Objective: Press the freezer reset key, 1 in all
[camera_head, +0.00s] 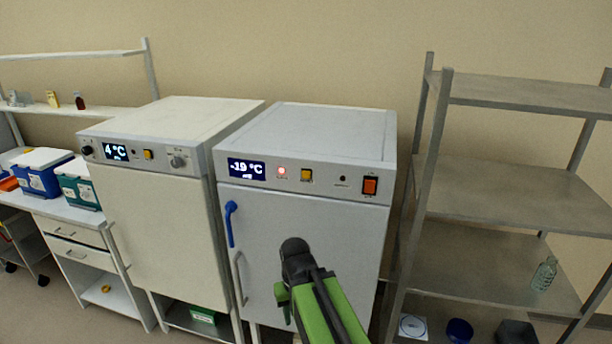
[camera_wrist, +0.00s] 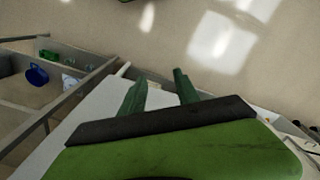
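The freezer (camera_head: 311,225) is the right-hand white cabinet, its display (camera_head: 246,169) reading -19 °C. Its panel has a lit red lamp (camera_head: 282,172), a yellow key (camera_head: 306,175), a small black round part (camera_head: 342,179) and an orange-red switch (camera_head: 370,186). The labels are too small to read, so I cannot tell by text which is the reset key. My green and black arm stands in front of the freezer door, below the panel. In the wrist view my gripper (camera_wrist: 159,84) has its two green fingers apart with nothing between them. No key shows there.
A blue handle (camera_head: 231,223) and a grey handle (camera_head: 240,278) stick out from the freezer door. A second cabinet (camera_head: 158,230) reading 4 °C stands close at left. A metal shelf rack (camera_head: 510,205) stands at right. A bench (camera_head: 75,230) holds boxes at far left.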

